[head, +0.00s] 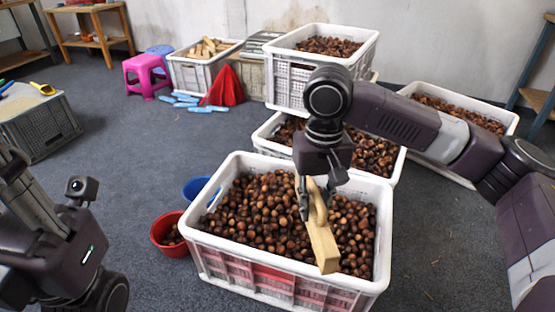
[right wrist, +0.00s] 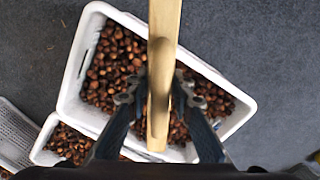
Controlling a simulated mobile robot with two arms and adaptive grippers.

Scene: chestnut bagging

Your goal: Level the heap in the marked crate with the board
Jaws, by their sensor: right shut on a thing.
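The near crate (head: 219,248) is white plastic with reddish panels in its front side, and it is full of brown chestnuts (head: 262,218). My right gripper (head: 313,196) is over the middle of this crate, shut on the handle of the pale wooden board (head: 322,246). The board runs from the middle toward the front rim; I cannot tell whether it touches the chestnuts. In the right wrist view, the board (right wrist: 164,30) spans the crate (right wrist: 72,82) between my fingers (right wrist: 157,97). My left arm is at the lower left; its fingers cannot be made out.
A red bowl (head: 168,236) and a blue bowl (head: 197,187) stand left of the crate. More chestnut crates stand close behind, one stacked high (head: 290,82), another at right (head: 509,120). A pink stool (head: 146,68) and a red cone-like thing (head: 226,88) are farther back.

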